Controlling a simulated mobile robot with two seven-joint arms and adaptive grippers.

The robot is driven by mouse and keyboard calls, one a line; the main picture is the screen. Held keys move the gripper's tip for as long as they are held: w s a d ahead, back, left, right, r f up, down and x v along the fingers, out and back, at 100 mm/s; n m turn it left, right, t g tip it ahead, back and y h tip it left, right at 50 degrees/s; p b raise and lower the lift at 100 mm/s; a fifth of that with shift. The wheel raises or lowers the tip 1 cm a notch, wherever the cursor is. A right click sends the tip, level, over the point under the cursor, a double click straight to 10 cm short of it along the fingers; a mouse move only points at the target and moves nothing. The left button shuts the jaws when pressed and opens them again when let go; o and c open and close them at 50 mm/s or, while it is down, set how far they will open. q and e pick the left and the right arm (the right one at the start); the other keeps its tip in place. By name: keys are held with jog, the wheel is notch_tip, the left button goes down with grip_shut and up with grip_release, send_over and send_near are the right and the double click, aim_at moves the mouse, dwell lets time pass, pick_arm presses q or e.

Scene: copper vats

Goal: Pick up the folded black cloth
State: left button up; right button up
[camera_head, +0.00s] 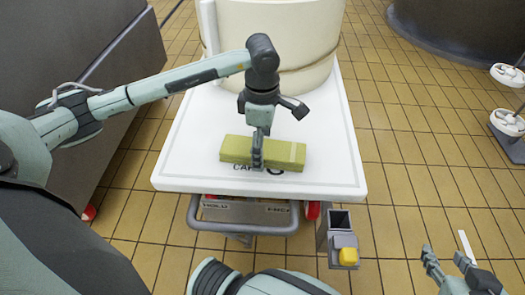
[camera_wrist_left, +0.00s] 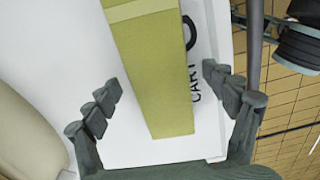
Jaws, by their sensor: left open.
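I see no folded black cloth in either view. A yellow-green block (camera_head: 235,150) with a paler band lies on the white cart top (camera_head: 185,165); the block also shows in the left wrist view (camera_wrist_left: 152,70). My left gripper (camera_head: 258,150) is over the block, pointing down. In the left wrist view its fingers (camera_wrist_left: 163,84) are spread, one on each side of the block, with gaps between. I cannot tell how high the fingertips are above the cart. My right gripper (camera_head: 446,256) is open and empty at the lower right, over the tiled floor.
A large cream tub (camera_head: 285,40) stands on the back of the cart. A dark vat (camera_head: 465,25) is at the upper right. White round objects (camera_head: 508,75) stand at the right edge.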

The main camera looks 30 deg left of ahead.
pick_arm(q)
jog(key=shift+f, duration=0.1)
jog(key=c, duration=1.4)
